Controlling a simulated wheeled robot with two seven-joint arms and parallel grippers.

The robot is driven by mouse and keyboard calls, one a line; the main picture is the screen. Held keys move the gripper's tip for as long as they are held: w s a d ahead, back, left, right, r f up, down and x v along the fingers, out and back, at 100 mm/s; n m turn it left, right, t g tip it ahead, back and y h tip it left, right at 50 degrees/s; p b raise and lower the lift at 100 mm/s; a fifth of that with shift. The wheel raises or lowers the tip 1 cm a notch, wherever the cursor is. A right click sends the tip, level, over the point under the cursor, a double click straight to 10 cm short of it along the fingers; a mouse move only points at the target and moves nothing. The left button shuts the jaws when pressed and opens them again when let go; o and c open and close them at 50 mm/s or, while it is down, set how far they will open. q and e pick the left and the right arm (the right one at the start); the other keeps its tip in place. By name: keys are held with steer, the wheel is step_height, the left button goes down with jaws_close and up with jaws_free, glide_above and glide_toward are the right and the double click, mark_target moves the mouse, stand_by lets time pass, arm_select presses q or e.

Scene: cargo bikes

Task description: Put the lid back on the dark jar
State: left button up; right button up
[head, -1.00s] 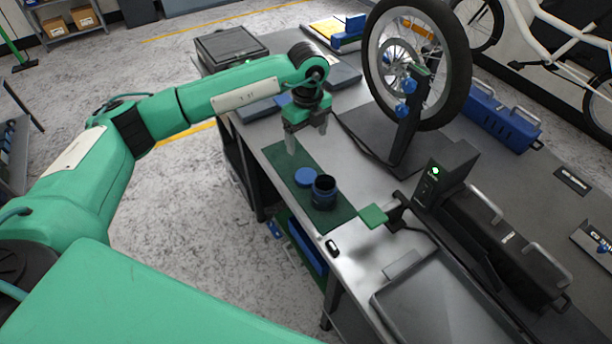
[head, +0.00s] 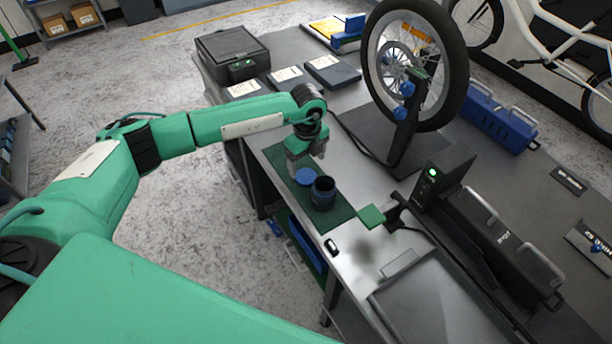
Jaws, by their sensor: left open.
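The dark jar (head: 323,194) stands upright and uncovered on a green mat (head: 335,218) near the front edge of the workbench. The blue lid (head: 304,177) lies flat on the mat, just behind and left of the jar. My left gripper (head: 306,168) is open and points down just above and behind the lid. Its fingers appear close to the lid, but I cannot tell whether they touch it. My right gripper is not in view.
A wheel in a truing stand (head: 413,95) rises behind the mat. A grey tray (head: 440,305), a black case (head: 500,245) and a small green pad (head: 371,217) lie to the right. A small dark object (head: 331,246) lies near the front edge.

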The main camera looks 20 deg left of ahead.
mark_target(306, 176)
arm_select(q)
steer(key=shift+f+p, duration=0.3)
step_height(306, 176, down, 4)
steer(key=shift+a+r+p, duration=0.15)
steer(key=shift+r+p, duration=0.05)
steer(key=shift+p, duration=0.6)
steer(key=shift+f, duration=0.5)
steer(key=c, duration=1.1)
